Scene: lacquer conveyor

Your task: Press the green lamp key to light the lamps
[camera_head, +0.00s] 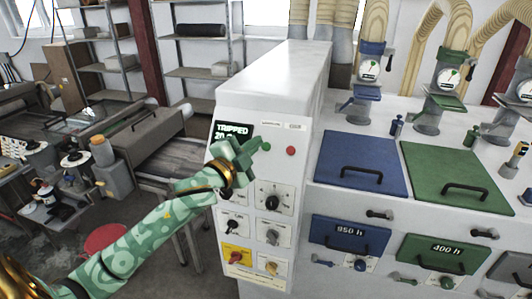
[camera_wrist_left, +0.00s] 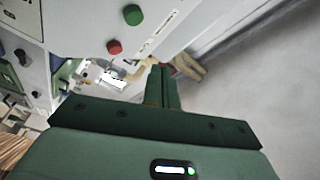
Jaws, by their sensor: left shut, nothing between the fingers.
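The green lamp key (camera_head: 265,146) is a small round button on the white control panel, just right of my left gripper in the head view. In the left wrist view the green key (camera_wrist_left: 132,14) is at the top, up and left of my fingertips. My left gripper (camera_head: 250,148) is shut and empty, in front of the panel's upper part. In the left wrist view its closed fingers (camera_wrist_left: 162,72) do not overlap the key. I cannot tell the depth gap to the panel. My right gripper is not in view.
A red button (camera_head: 291,151) is right of the green key. A dark display (camera_head: 225,131) reading "TRIPPED" is partly hidden by my gripper. Dials and switches (camera_head: 271,196) sit below. Blue (camera_head: 360,163) and green (camera_head: 455,176) lids lie to the right.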

